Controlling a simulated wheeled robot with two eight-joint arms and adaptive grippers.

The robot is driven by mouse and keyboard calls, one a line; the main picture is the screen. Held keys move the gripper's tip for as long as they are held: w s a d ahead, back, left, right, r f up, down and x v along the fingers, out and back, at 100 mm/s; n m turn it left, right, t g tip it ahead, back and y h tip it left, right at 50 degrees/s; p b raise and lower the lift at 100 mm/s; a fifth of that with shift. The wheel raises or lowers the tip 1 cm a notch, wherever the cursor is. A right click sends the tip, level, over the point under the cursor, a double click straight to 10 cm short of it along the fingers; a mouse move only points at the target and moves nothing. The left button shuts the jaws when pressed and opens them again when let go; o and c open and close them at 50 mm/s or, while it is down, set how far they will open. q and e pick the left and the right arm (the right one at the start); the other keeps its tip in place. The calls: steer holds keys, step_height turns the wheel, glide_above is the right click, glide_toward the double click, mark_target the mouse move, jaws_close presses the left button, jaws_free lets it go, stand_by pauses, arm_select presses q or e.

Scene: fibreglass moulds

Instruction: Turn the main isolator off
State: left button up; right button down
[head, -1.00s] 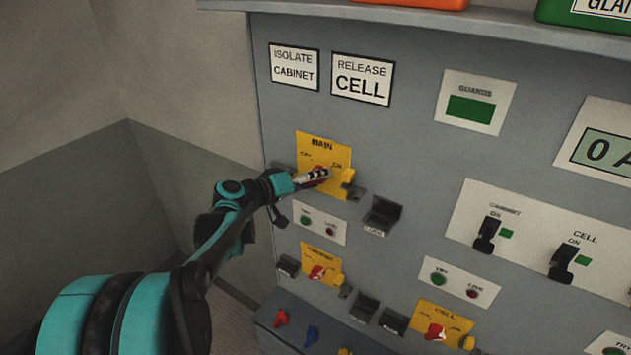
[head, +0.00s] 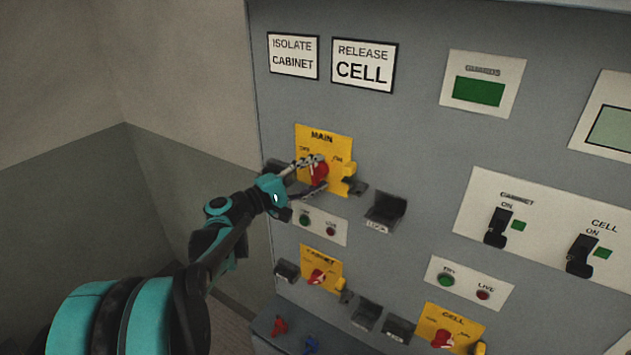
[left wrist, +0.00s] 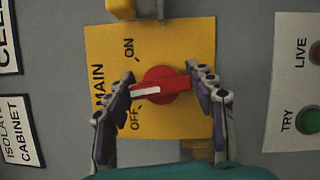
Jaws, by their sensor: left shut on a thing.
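The main isolator is a red rotary handle (head: 320,172) with a white stripe on a yellow plate (head: 343,147), labelled MAIN, ON and OFF. My left gripper (head: 314,174) is shut on the handle, one finger at each end of it. The left wrist view, turned sideways, shows the handle (left wrist: 162,86) between the fingertips of my left gripper (left wrist: 160,87). The white stripe points between ON and OFF, slightly nearer OFF. A yellow block (head: 349,171) sits at the plate's right edge. My right gripper is out of view.
A smaller yellow CABINET isolator (head: 319,275) and a CELL isolator (head: 445,335) sit lower on the grey panel. A TRY/LIVE plate (head: 318,224) is just below MAIN. A dark LOCK holder (head: 386,210) juts out to its right.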

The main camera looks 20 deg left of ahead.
arm_select(q)
steer(key=n+t+b, duration=0.1)
steer(key=n, duration=0.2)
steer(key=shift+f+n+b, duration=0.15)
steer(key=shift+n+b, duration=0.25)
steer(key=shift+n+t+y+b, duration=0.4)
steer(key=shift+n+t+b, duration=0.5)
steer(key=shift+n, duration=1.2)
steer(key=o, duration=1.2)
steer(key=shift+r, duration=0.2)
steer(key=v, duration=1.2)
steer(key=shift+f, duration=0.15)
